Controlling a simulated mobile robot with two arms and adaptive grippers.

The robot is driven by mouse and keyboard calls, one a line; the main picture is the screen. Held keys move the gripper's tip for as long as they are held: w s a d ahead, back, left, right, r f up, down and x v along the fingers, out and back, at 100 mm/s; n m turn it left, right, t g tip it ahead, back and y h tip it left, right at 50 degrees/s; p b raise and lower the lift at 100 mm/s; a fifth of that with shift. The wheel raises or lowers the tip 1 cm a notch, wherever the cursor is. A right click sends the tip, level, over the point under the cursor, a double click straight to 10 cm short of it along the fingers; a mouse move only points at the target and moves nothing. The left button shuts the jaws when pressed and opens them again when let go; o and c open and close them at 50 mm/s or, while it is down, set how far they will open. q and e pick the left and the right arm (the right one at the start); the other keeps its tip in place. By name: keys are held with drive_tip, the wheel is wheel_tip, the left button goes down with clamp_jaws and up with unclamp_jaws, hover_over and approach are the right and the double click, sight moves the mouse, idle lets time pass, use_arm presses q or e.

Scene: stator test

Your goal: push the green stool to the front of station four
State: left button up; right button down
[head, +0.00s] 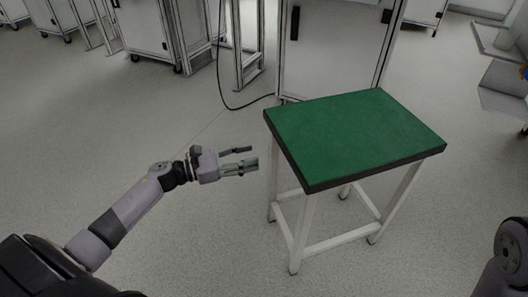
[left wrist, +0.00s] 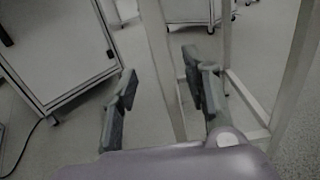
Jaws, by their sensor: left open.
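The green stool (head: 350,132) stands upright on the floor, right of centre in the head view. It has a flat green top with a dark edge and white legs. My left gripper (head: 248,158) is open and empty just left of the stool, below the height of its top, with its fingers pointing towards it. No contact shows. In the left wrist view the open fingers of my left gripper (left wrist: 165,90) are in front of a white stool leg (left wrist: 162,65). My right gripper is out of view; only part of my right arm shows at the lower right.
A white cabinet (head: 335,45) with a dark handle stands behind the stool. A black cable (head: 224,85) hangs to the floor beside it. Wheeled cabinets (head: 150,30) stand at the back left. Grey trays (head: 500,85) are at the right edge. The floor (head: 110,130) on the left is clear.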

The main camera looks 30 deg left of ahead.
use_arm(q)
drive_tip(key=v, duration=0.4)
idle(0.5)
